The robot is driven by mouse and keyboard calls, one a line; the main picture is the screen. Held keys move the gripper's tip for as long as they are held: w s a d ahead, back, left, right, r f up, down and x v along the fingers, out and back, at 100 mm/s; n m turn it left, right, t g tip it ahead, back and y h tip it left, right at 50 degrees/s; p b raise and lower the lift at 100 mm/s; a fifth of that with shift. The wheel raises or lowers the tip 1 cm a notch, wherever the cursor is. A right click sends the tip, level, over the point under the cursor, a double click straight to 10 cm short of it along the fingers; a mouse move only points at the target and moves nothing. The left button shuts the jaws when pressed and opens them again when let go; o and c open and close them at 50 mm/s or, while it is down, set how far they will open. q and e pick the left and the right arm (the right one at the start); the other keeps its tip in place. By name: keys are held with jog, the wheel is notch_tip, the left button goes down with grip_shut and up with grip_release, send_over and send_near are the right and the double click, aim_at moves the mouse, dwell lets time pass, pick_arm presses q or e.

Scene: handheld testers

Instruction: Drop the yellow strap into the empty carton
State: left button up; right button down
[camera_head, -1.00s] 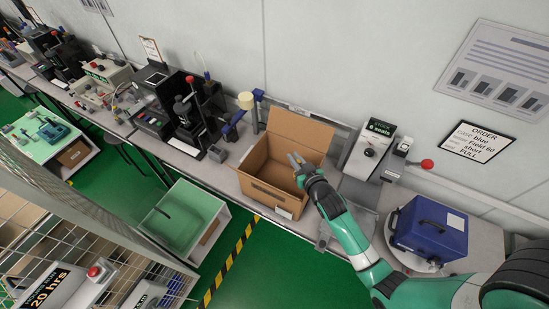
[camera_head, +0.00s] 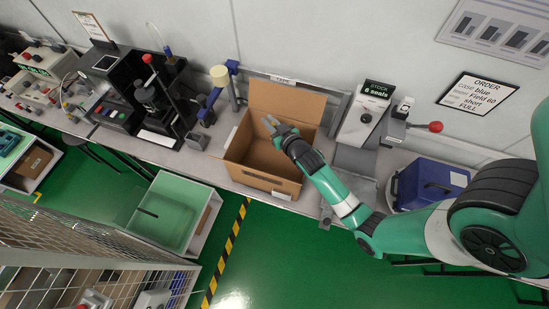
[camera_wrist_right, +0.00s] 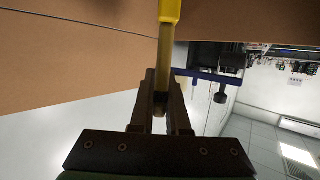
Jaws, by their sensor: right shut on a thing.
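My right gripper (camera_head: 270,122) reaches over the open brown carton (camera_head: 258,180) on the bench. In the right wrist view its fingers (camera_wrist_right: 161,108) are shut on the yellow strap (camera_wrist_right: 168,12), which extends up out of the picture from between them. Brown cardboard of the carton (camera_wrist_right: 60,65) fills the upper left of that view. The carton's visible inside looks empty in the head view, and its back flap stands up. The strap cannot be made out in the head view. My left gripper is not in view.
Right of the carton stand a stock box (camera_head: 366,110), a device with a red knob (camera_head: 434,127) and a blue case (camera_head: 428,184). A green-lined bin (camera_head: 170,215) is below.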

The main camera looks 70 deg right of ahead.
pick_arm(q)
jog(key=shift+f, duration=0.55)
pick_arm(e)
jog(key=shift+f, duration=0.6)
jog(key=c, duration=0.8)
grip_release()
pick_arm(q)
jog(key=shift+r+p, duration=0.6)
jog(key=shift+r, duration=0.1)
pick_arm(e)
jog(key=v, duration=1.1)
jog(key=shift+s+a+r, duration=0.1)
jog(key=shift+s, duration=0.15)
